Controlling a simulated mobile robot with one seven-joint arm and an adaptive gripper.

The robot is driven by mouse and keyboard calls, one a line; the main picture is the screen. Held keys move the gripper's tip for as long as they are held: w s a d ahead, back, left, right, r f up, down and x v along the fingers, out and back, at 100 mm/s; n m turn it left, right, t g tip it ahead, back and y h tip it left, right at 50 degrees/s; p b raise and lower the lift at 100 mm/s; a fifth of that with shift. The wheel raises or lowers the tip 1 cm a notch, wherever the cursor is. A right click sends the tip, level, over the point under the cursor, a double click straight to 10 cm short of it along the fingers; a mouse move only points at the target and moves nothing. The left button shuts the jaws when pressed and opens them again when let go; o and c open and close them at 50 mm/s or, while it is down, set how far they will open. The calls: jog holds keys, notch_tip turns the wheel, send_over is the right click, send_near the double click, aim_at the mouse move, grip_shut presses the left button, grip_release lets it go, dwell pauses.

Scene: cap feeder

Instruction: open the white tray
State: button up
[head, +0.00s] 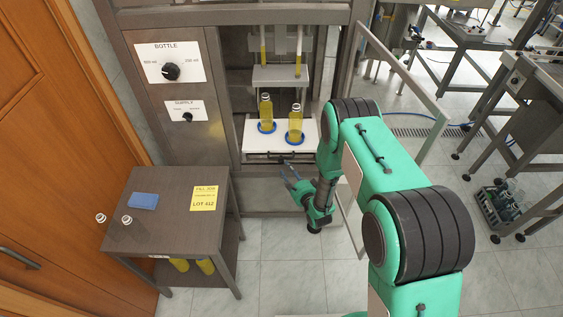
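The white tray (258,143) sits in the lower bay of the filling machine and carries two yellow bottles (265,110) standing upright in blue rings. A dark handle (285,156) shows along the tray's front edge. My gripper (286,172) is just below and in front of that handle, at the right half of the tray front. Its fingers look spread apart, with nothing visible between them. It appears apart from the handle, though contact is hard to judge at this size. My arm covers the area right of the tray.
An open glass door (402,70) stands to the right, behind my arm. The floor (290,250) in front of the machine is clear.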

jog(key=b+x, duration=0.1)
jog(key=x, duration=0.7)
jog(key=shift+w+a, duration=0.1)
grip_shut()
